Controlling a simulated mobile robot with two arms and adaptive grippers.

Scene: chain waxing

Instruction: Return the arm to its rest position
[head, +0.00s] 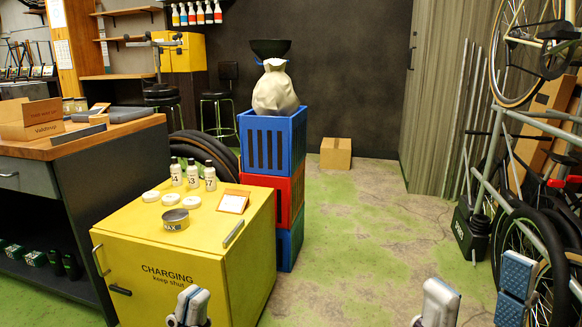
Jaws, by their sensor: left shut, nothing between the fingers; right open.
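My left gripper (188,306) shows at the bottom edge, in front of the yellow cabinet (160,283) marked "CHARGING keep shut". It is shut and empty. My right gripper (437,302) shows at the bottom edge, over the floor to the right of the cabinet, apart from anything around it. It is open and empty. Only the ends of both grippers are in view; the rest is cut off. On the cabinet top stand a wax tin (175,220), several white round pieces (191,202), three small labelled bottles (193,174) and a small framed card (233,201).
Stacked crates, the top one blue (263,143), stand behind the cabinet and carry a tied sack (275,93). A workbench (90,138) is at left. Bicycles (535,235) crowd the right. A cardboard box (336,153) lies farther back. The middle floor (360,230) is clear.

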